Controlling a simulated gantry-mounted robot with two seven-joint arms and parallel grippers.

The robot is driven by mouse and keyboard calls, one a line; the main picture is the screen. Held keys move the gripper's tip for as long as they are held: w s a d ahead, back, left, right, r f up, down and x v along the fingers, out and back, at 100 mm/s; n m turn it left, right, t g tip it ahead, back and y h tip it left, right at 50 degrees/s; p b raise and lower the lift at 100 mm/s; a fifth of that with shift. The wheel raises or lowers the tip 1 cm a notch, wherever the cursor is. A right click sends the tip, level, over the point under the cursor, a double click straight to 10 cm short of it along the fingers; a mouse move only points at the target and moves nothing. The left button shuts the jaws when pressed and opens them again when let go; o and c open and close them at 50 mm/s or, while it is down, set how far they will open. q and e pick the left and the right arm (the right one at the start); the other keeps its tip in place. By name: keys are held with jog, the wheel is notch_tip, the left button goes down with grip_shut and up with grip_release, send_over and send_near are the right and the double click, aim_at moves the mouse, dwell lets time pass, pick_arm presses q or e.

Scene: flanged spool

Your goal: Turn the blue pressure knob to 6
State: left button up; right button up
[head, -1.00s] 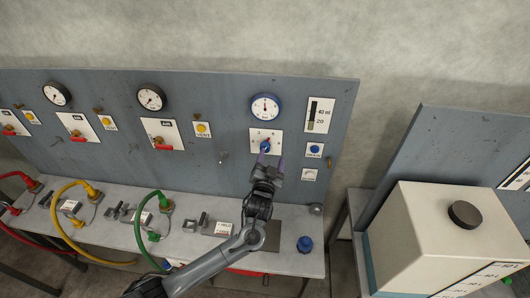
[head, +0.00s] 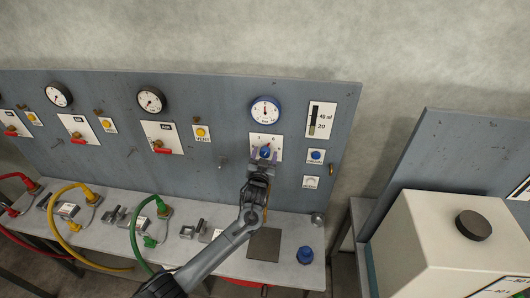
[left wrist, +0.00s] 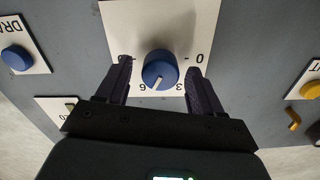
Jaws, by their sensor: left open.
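The blue pressure knob (head: 265,151) sits on a white plate (head: 276,142) on the grey panel, below a blue-rimmed gauge (head: 265,110). In the left wrist view the knob (left wrist: 160,70) shows upside down, with 0, 3 and 6 printed around it. Its white pointer line aims between 3 and 6, nearer 6. My left gripper (head: 264,156) is open in front of the plate. In the left wrist view its two fingers (left wrist: 161,88) stand on either side of the knob, with a gap showing on each side. My right gripper is out of view.
A blue drain button (head: 316,155) and a white button (head: 310,182) are right of the plate. A level tube (head: 320,120) is above them. A blue cap (head: 305,254) stands on the bench below. A cream tank (head: 430,235) is at right.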

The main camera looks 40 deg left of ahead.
pick_arm(q)
jog(key=shift+x, duration=0.85)
jog(key=c, duration=1.1)
